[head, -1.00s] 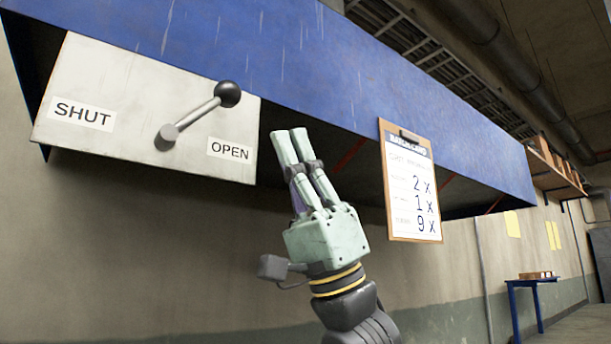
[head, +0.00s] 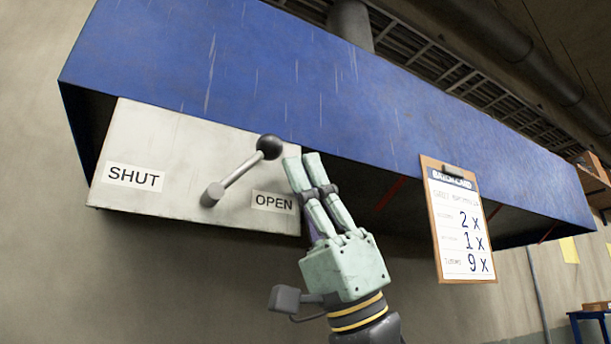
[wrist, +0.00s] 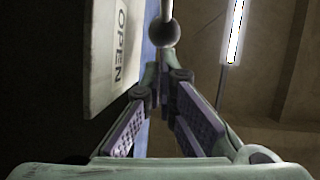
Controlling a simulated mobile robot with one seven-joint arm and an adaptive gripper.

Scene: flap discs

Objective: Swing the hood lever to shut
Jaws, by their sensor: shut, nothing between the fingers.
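The hood lever (head: 240,174) is a grey rod with a dark ball knob (head: 269,147), mounted on a pale metal plate (head: 180,150). It tilts up and right, toward the OPEN label (head: 273,202); the SHUT label (head: 135,177) is at the plate's left. My gripper (head: 304,160) points up, its fingertips close to the right of the knob. In the wrist view the knob (wrist: 164,34) shows just beyond the fingertips (wrist: 166,72). The fingers are closed together with nothing between them. I cannot tell whether they touch the knob.
The blue hood (head: 330,100) spans above the plate and runs off to the right. A batch card clipboard (head: 458,220) hangs from its lower edge, right of my gripper. A blue table (head: 590,316) stands at far right. The space left of the lever is clear.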

